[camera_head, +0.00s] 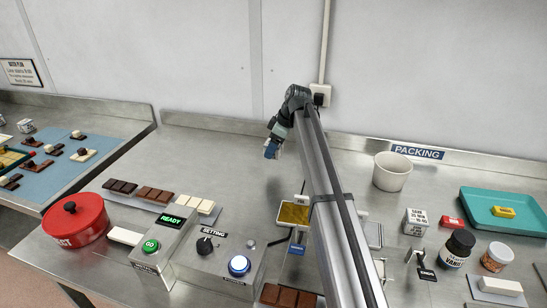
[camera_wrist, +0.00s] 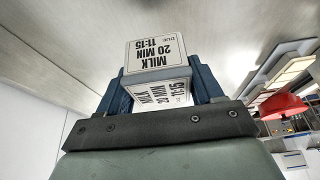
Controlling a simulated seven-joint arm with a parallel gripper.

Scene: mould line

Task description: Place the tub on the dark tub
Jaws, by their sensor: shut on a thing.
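A white cube-shaped tub (camera_wrist: 157,75) labelled MILK 20 MIN 11:15 sits between the blue fingers of my gripper (camera_wrist: 160,88) in the wrist view, its label upside down there. In the head view my gripper (camera_head: 272,149) is raised near the back of the bench, left of the middle; the tub in it is hardly visible there. Another white tub (camera_head: 416,222), with small print that seems to read DARK 25 MIN, stands upright on the bench to the right, apart from my gripper. Its top looks clear.
Around the dark tub are a white bucket (camera_head: 392,171), a red block (camera_head: 452,222), a dark jar (camera_head: 457,248) and a teal tray (camera_head: 503,224). A control box (camera_head: 222,256), chocolate bars and a red pot (camera_head: 74,222) lie left. My arm crosses the middle.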

